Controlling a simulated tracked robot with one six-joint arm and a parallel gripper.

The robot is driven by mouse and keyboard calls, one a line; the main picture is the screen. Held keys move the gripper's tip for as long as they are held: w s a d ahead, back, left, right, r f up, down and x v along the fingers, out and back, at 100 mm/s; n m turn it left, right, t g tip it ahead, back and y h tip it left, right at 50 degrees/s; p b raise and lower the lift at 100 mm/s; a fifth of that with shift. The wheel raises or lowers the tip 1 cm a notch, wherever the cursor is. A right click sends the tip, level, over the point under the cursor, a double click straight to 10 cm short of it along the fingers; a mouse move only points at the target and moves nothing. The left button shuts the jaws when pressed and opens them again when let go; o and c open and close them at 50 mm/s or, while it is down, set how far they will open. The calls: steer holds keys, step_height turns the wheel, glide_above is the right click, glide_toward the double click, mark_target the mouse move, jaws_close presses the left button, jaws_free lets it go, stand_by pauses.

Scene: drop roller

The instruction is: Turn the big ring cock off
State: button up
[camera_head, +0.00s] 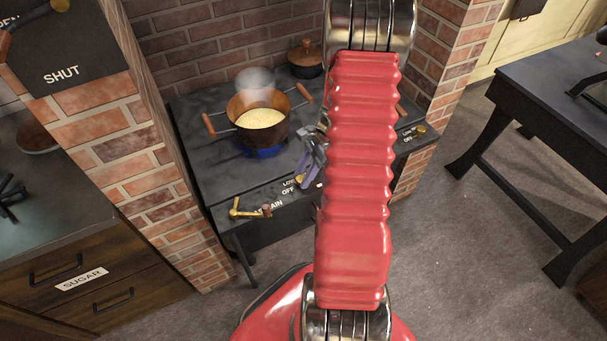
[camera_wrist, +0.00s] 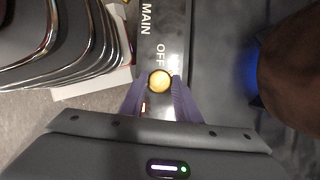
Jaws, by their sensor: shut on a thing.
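The stove (camera_head: 205,160) has a front panel with several brass controls. In the wrist view a round brass knob (camera_wrist: 159,81), the big ring cock, sits on the panel beside the word OFF. My gripper (camera_wrist: 160,92) is shut on this knob, with one purple finger on each side. In the head view my gripper (camera_head: 306,170) is at the stove's front edge, near LOW and OFF labels, partly hidden by my red arm. A blue flame (camera_head: 262,151) shows under the pot; its glow also shows in the wrist view (camera_wrist: 251,75). The knob's exact setting cannot be told.
A steaming copper pot (camera_head: 270,134) with wooden handles stands on the burner. A brass MAIN lever (camera_head: 247,210) is left of my gripper. Another brass control (camera_head: 421,129) is at the right. A lidded pot (camera_head: 306,60) stands behind. Brick walls flank the stove.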

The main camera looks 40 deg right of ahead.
steer(key=c, duration=0.4)
steer(key=shift+o, duration=0.2)
steer(key=shift+w+n, duration=0.1)
steer(key=shift+n, duration=0.3)
steer(key=n+g, duration=0.2)
steer(key=n, duration=0.2)
steer(key=shift+w, duration=0.2)
steer(key=n, duration=0.2)
steer(key=n+g, duration=0.1)
steer(key=n, duration=0.2)
steer(key=shift+w+g, duration=0.1)
steer(key=shift+g, duration=0.2)
steer(key=o, duration=1)
